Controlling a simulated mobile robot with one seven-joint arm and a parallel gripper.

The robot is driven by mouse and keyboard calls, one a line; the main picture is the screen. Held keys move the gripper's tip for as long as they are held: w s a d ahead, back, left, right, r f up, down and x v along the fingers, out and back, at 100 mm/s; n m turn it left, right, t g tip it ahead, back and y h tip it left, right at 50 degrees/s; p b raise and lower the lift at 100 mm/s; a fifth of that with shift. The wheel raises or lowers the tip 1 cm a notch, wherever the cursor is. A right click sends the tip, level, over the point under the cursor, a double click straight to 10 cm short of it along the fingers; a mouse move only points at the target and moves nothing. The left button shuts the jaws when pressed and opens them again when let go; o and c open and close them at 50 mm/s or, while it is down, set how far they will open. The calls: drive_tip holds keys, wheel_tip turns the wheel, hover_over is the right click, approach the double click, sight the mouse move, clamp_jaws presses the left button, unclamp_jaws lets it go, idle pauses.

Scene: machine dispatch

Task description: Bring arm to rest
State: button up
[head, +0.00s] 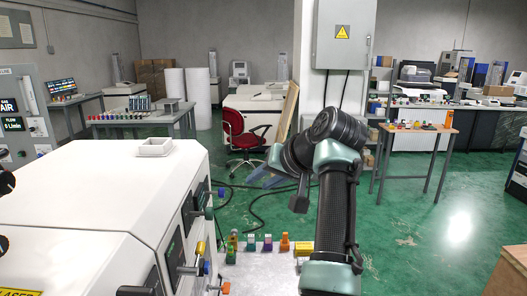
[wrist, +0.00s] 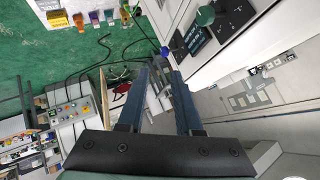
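My arm (head: 337,200) rises at the right of centre in the head view and bends over at the top. My gripper (head: 262,176) points away to the left, partly hidden behind the wrist links. In the wrist view my gripper (wrist: 158,72) shows two dark blue fingers standing apart, with floor and equipment visible between them. It is open and holds nothing.
A white machine (head: 100,190) with a small tray (head: 155,147) on top fills the left. Several small coloured items stand on a light surface (head: 262,272) beside my arm. A red chair (head: 236,135), grey cabinet (head: 342,35) and wooden-topped table (head: 415,128) are beyond. Green floor lies open at right.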

drive_tip(key=s+d+r+t+h, duration=0.1)
drive_tip(key=s+r+t+h, duration=0.15)
drive_tip(key=r+t, duration=0.45)
drive_tip(key=s+r+t+h, duration=0.1)
drive_tip(key=s+r+t, duration=0.3)
drive_tip(key=r, duration=0.5)
drive_tip(key=s+r+t+h, duration=0.1)
drive_tip(key=s+r+t, duration=0.3)
drive_tip(key=s, duration=0.7)
drive_tip(key=s+r+t+h, duration=0.1)
drive_tip(key=s+r+t, duration=0.3)
drive_tip(key=s+r, duration=0.4)
drive_tip(key=s, duration=0.4)
drive_tip(key=shift+s+a, duration=0.2)
drive_tip(key=shift+a, duration=0.15)
drive_tip(key=shift+f+h, duration=0.1)
drive_tip(key=shift+h, duration=0.15)
